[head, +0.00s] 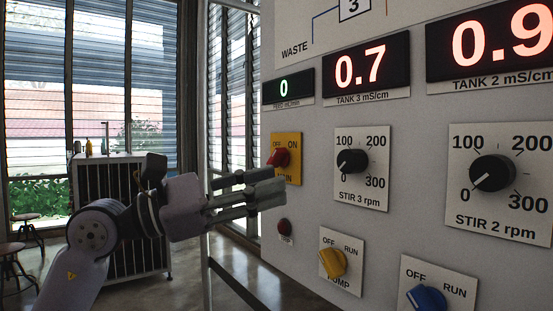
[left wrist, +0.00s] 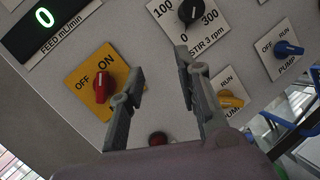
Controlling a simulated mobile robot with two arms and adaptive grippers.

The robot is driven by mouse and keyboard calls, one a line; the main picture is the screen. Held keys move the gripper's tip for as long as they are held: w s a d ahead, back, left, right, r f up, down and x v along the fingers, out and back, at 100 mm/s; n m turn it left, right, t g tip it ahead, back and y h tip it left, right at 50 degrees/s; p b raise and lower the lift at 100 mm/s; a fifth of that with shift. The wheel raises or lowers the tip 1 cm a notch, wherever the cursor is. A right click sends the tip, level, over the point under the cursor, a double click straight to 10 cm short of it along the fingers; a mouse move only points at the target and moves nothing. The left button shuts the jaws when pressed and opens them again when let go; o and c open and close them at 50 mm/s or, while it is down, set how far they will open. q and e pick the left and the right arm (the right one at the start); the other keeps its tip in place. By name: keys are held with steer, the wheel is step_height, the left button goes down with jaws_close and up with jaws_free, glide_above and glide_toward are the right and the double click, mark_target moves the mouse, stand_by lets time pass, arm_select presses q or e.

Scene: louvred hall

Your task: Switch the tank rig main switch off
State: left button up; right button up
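The main switch is a red knob (head: 279,157) on a yellow plate (head: 293,150) marked OFF, ON and MAIN, at the left edge of the grey panel. In the left wrist view the red knob (left wrist: 104,87) lies left of both fingers, outside the gap. Which mark the knob points at is hard to tell. My left gripper (head: 272,187) is in front of the panel, just below the knob, and covers part of the plate's lower edge. Its fingers (left wrist: 165,82) are apart with nothing between them. Contact with the panel cannot be told. My right gripper is not in view.
Nearby on the panel (head: 310,215) are a small red button (head: 284,225), a yellow pump knob (head: 333,262), a blue knob (head: 426,298) and black stir dials (head: 352,161). Displays (head: 367,68) are lit above. A slatted cabinet (head: 120,225) and stools stand behind my left arm.

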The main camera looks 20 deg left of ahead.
mark_target(271, 158)
arm_select(q)
steer(key=w+a+r+t+y, duration=0.1)
steer(key=a+r+t+y, duration=0.2)
steer(key=a+y, duration=0.4)
steer(key=shift+h, duration=0.3)
steer(key=p+x, duration=0.1)
steer(key=x, duration=0.1)
steer(key=p+x, duration=0.1)
steer(key=x, duration=0.2)
steer(key=p+x, duration=0.1)
steer(key=x, duration=0.2)
steer(key=shift+w+r, duration=0.25)
steer(key=shift+w, duration=0.1)
steer(key=shift+w+f, duration=0.1)
steer(key=shift+w, duration=0.05)
steer(key=shift+w+d, duration=0.15)
steer(key=shift+w+d, duration=0.1)
steer(key=shift+w, duration=0.05)
steer(key=shift+c, duration=0.2)
steer(key=c, duration=0.7)
